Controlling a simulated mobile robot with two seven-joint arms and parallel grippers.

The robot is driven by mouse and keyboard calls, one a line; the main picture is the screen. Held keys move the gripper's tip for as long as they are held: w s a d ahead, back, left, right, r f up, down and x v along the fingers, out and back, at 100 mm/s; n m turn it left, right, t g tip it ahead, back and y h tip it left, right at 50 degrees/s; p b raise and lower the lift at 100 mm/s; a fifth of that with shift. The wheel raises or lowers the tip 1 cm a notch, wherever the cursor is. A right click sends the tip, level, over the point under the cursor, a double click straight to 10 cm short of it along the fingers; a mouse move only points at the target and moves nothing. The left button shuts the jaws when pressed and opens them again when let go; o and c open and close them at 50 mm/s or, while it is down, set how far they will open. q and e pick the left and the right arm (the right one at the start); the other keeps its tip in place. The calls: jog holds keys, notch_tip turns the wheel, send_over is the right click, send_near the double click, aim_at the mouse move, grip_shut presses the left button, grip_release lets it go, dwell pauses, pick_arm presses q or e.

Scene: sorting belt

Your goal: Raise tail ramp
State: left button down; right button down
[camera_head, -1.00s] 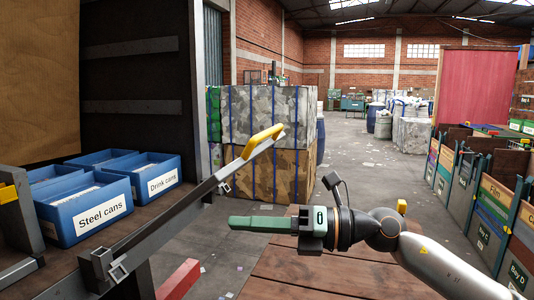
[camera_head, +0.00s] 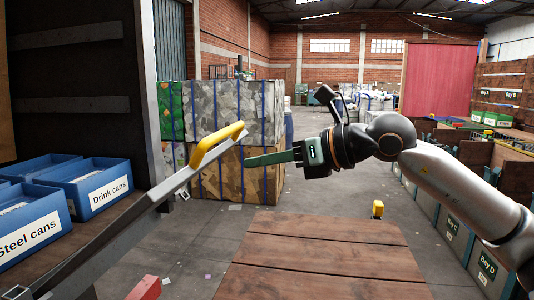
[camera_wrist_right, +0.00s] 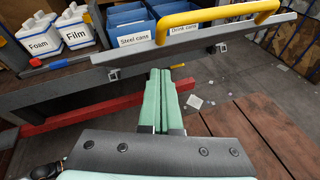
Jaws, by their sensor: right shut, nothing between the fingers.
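The wooden-plank panel (camera_head: 318,258), which looks like the lowered tail ramp, lies flat at the bottom of the head view; its planks also show in the right wrist view (camera_wrist_right: 275,125). A small yellow piece (camera_head: 378,208) stands at its far right corner. A grey bar with a yellow handle (camera_head: 217,143) slants up from the cargo bed; the handle also shows in the right wrist view (camera_wrist_right: 215,17). My right gripper (camera_head: 248,160) is shut and empty, pointing left above the panel's far end, just right of the handle. It appears apart from the handle. My left gripper is out of view.
Blue bins labelled Drink cans (camera_head: 88,183) and Steel cans (camera_head: 30,225) stand on the bed at left. Strapped bales (camera_head: 236,112) stand behind the handle. A red beam (camera_head: 146,288) lies low. Bay crates (camera_head: 450,232) line the right. The floor beyond the panel is clear.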

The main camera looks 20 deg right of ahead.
aim_at(203, 157)
jog(key=shift+w+a+p, duration=0.45)
jog(key=shift+w+a, duration=0.5)
jog(key=shift+w, duration=0.3)
jog(key=shift+w+a+p, duration=0.5)
jog(key=shift+w+a, duration=0.4)
jog(key=shift+w, duration=0.3)
jog(key=shift+w+a+p, duration=0.45)
jog(key=shift+w+a, duration=0.5)
jog(key=shift+w, duration=0.3)
jog(key=shift+r, duration=0.1)
